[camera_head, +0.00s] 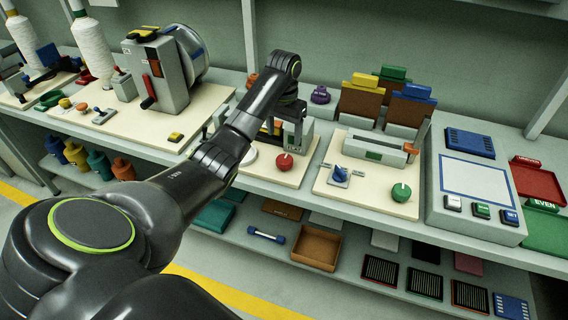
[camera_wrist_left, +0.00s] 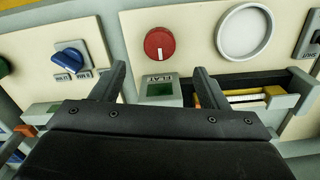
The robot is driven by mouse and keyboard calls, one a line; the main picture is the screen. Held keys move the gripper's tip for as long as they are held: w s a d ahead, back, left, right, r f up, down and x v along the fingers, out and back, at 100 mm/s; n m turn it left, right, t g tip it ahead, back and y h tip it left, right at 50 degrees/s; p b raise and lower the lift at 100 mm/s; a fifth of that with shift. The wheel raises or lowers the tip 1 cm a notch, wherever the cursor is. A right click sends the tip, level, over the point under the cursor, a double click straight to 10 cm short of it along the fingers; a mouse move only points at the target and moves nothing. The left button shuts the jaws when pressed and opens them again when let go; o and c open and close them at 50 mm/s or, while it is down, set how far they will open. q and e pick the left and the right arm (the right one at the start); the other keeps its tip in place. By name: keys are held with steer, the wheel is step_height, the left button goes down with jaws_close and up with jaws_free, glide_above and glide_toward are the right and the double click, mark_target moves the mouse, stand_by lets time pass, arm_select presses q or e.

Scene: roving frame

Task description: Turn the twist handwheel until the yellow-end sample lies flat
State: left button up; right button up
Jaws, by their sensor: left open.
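A red round knob with a white line (camera_head: 284,162), which I take as the handwheel, is on a cream board at the shelf's middle. It also shows in the left wrist view (camera_wrist_left: 159,44), its line nearly upright. Beside it is a grey block with a green window marked FLAT (camera_wrist_left: 160,88). A yellow and white piece (camera_wrist_left: 246,98), perhaps the sample, lies in a dark slot; its tilt is unclear. My left gripper (camera_head: 290,112) is over this device. In the left wrist view its fingers (camera_wrist_left: 160,76) are apart and empty, with the knob just beyond their tips.
A pale round dish (camera_wrist_left: 245,32) is right of the knob in the left wrist view. Another board carries a green knob (camera_head: 401,192) and a blue knob (camera_head: 340,173). A grey button console (camera_head: 470,190) stands to the right, a drum machine (camera_head: 165,75) to the left.

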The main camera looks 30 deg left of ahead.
mark_target(284, 159)
arm_select(q)
step_height(284, 159, down, 4)
steer(key=b, duration=0.2)
steer(key=shift+b, duration=0.4)
steer(key=shift+f+p, duration=0.3)
steer(key=shift+f, duration=2.45)
arm_select(e)
steer(key=shift+d+f, duration=0.15)
steer(key=shift+f, duration=0.55)
steer(key=shift+d+f, duration=0.15)
steer(key=shift+f, duration=0.5)
arm_select(q)
steer(key=c, duration=1)
steer(key=shift+p, duration=0.3)
arm_select(e)
steer(key=shift+r, duration=0.1)
arm_select(q)
steer(key=shift+r, duration=0.1)
arm_select(e)
steer(key=shift+r, duration=0.1)
